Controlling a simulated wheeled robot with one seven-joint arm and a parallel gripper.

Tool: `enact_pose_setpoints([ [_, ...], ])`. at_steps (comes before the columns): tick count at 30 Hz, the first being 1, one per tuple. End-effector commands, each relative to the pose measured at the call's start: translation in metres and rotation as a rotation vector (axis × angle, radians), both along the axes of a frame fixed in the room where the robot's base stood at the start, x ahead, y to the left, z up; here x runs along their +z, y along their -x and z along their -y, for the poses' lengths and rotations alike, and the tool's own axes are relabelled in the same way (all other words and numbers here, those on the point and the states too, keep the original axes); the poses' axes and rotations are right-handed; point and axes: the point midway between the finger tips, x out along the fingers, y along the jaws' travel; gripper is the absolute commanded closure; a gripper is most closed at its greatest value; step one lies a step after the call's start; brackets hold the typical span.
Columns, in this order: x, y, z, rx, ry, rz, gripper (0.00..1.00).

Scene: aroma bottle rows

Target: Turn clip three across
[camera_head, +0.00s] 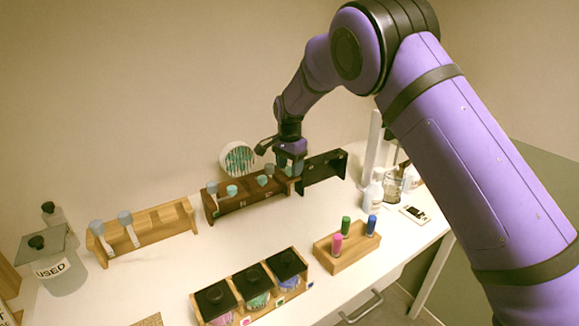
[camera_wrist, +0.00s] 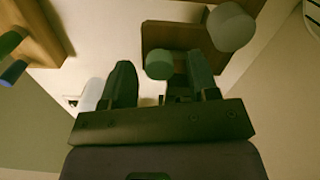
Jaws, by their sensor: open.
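The brown wooden rack (camera_head: 245,200) stands at the back middle and carries several pale blue-topped pieces (camera_head: 232,190), some with white strips; I cannot tell which is clip three. My gripper (camera_head: 291,163) is over the rack's right end, pointing down. In the wrist view my gripper (camera_wrist: 161,80) has its two dark fingers apart. A round teal top (camera_wrist: 158,64) shows between and beyond the fingers, against the brown rack (camera_wrist: 165,35). A larger grey-green round top (camera_wrist: 231,27) is to its right. Contact with the fingers is not clear.
A light wooden rack (camera_head: 150,235) with two blue-topped pieces is at left, a dark rack (camera_head: 322,171) at right. A marker block (camera_head: 346,250) and lidded jars (camera_head: 252,287) stand in front. A jar marked USED (camera_head: 60,268) is far left. White tabletop is clear between.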

Motion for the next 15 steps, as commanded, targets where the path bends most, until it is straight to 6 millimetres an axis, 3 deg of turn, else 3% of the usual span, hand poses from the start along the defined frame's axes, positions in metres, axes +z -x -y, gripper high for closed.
enact_pose_setpoints([
  [9,-0.0021,0.0001,0.0000,0.000,0.000,0.000,0.46],
  [15,-0.0020,0.0001,0.0000,0.000,0.000,0.000,0.92],
])
